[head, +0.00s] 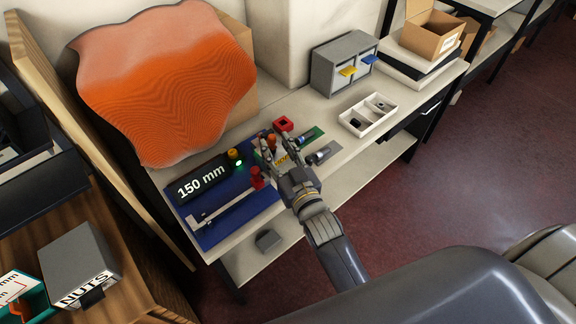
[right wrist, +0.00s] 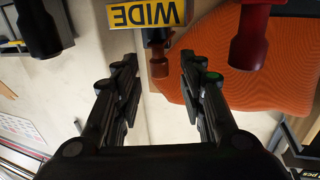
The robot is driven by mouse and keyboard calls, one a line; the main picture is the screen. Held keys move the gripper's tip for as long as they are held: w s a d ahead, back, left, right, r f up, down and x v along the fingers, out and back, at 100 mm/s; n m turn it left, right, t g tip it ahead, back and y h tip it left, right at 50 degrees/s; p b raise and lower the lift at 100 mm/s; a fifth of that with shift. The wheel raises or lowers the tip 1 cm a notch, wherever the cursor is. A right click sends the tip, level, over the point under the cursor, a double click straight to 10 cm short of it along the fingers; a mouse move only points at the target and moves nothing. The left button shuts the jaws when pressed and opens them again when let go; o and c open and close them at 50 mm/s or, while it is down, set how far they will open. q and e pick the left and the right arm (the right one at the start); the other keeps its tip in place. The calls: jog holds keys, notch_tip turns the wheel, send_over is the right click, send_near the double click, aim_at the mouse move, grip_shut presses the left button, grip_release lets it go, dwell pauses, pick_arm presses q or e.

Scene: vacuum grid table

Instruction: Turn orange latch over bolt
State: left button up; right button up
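The orange latch handle (right wrist: 158,58) hangs under a yellow WIDE label (right wrist: 146,14) in the right wrist view. In the head view a small orange part (head: 271,140) shows just behind my right gripper (head: 266,152). My right gripper also shows in the right wrist view (right wrist: 160,75), its two fingers apart and empty. The orange handle lies between the finger lines, at or beyond the tips; I see no contact. I cannot make out the bolt; the gripper hides part of that area. My left gripper is not in view.
A red knob (right wrist: 248,40) and a dark knob (right wrist: 38,28) flank the handle in the right wrist view. A blue board with a 150 mm display (head: 201,181) and caliper (head: 225,208) lies left. A white tray (head: 350,126) and grey drawer box (head: 323,70) stand right.

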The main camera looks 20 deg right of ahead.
jog(key=s, duration=0.8)
jog(key=shift+d, duration=0.3)
